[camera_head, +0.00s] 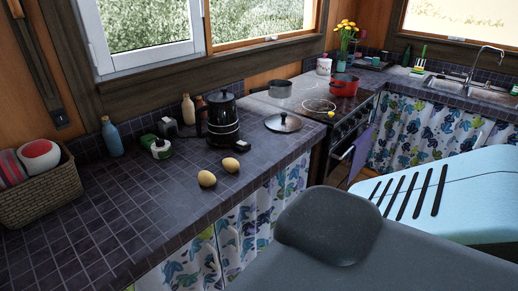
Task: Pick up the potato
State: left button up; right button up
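Two small yellowish-tan oval objects that look like potatoes lie close together on the dark tiled counter (105,205). The nearer potato (207,179) is left of and in front of the farther potato (230,164). Both lie in front of the black coffee maker, near the counter's front edge. Nothing is seen touching them from above. Neither my left nor my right gripper shows in this view.
The black coffee maker (222,118) stands behind the potatoes, with bottles (112,137) to its left. A wicker basket (42,196) stands at left. The counter's left front is clear.

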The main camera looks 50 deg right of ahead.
aim_at(206, 179)
jog(key=z, duration=1.55)
